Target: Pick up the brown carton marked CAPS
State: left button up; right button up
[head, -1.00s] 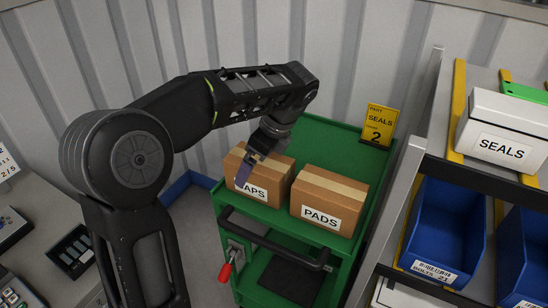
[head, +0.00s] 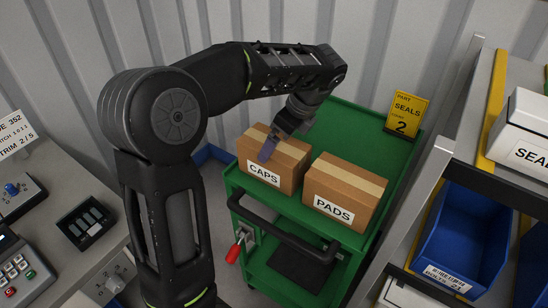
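The brown carton marked CAPS (head: 289,159) sits on the green cart's top (head: 353,133), at its left side, with its label readable. My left arm reaches over from the left. Its gripper (head: 269,148) points down at the carton's top and front edge, and one purplish finger shows in front of the carton. The other finger is hidden or too small to tell, so I cannot tell how wide the gripper is or whether it touches the carton. My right gripper is out of view.
A brown carton marked PADS (head: 341,192) stands close to the right of the CAPS carton. A yellow SEALS card (head: 407,113) stands at the cart's back right. A shelf with blue bins (head: 459,240) is on the right. A grey desk (head: 104,255) is at left.

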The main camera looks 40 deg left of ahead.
pick_arm(q)
jog(key=x, duration=0.5)
jog(key=shift+f, duration=0.15)
jog(key=shift+d, duration=0.1)
jog(key=shift+c, duration=0.2)
dwell(0.4)
jog(key=shift+w, duration=0.1)
jog(key=c, duration=1.8)
